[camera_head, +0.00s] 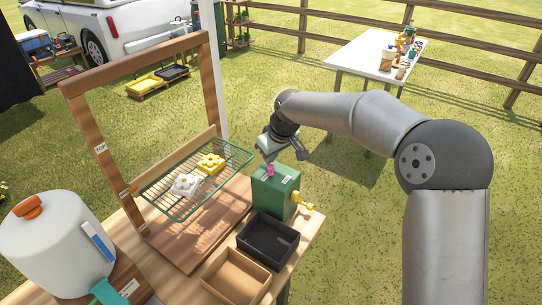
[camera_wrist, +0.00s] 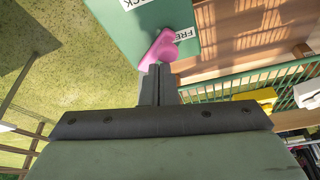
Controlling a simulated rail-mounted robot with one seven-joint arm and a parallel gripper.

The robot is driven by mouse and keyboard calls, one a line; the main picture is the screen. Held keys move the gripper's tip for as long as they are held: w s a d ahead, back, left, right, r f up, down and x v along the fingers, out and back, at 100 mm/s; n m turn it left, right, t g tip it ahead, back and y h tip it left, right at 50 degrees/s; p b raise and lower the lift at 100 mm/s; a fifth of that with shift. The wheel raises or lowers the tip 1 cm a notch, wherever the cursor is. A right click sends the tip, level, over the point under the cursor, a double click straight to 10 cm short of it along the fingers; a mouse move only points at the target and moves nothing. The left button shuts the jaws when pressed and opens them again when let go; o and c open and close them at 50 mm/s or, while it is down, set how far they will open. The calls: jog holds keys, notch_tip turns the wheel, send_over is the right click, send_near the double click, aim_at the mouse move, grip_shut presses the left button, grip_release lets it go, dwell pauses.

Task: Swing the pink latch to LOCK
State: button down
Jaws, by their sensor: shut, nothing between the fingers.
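The pink latch (camera_head: 270,170) sits on top of the green box (camera_head: 272,190) at the right of the wooden table. In the wrist view the pink latch (camera_wrist: 162,47) lies just beyond my fingertips, its end near a white label (camera_wrist: 184,35) reading "FRE", the rest cut off. A second label (camera_wrist: 131,3), partly out of frame, ends in "CK". My gripper (camera_wrist: 157,72) is shut and empty, its tips at or very near the latch; I cannot tell whether they touch. In the head view my gripper (camera_head: 268,152) is above the box, partly hidden by the wrist.
A wooden frame (camera_head: 140,75) with a green wire rack (camera_head: 165,205) holding a yellow and a white piece stands left of the box. A yellow crank (camera_head: 302,204) sticks out of the box's right side. A black tray (camera_head: 267,240) and brown tray (camera_head: 236,277) lie in front.

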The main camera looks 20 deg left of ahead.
jog(key=shift+a, duration=0.1)
jog(key=shift+w+a+p, duration=0.25)
jog(key=shift+a+p, duration=0.1)
jog(key=shift+a, duration=0.35)
notch_tip(320, 180, up, 10)
jog(key=shift+w+a+r+p, duration=0.15)
jog(key=shift+p, duration=0.3)
dwell(0.5)
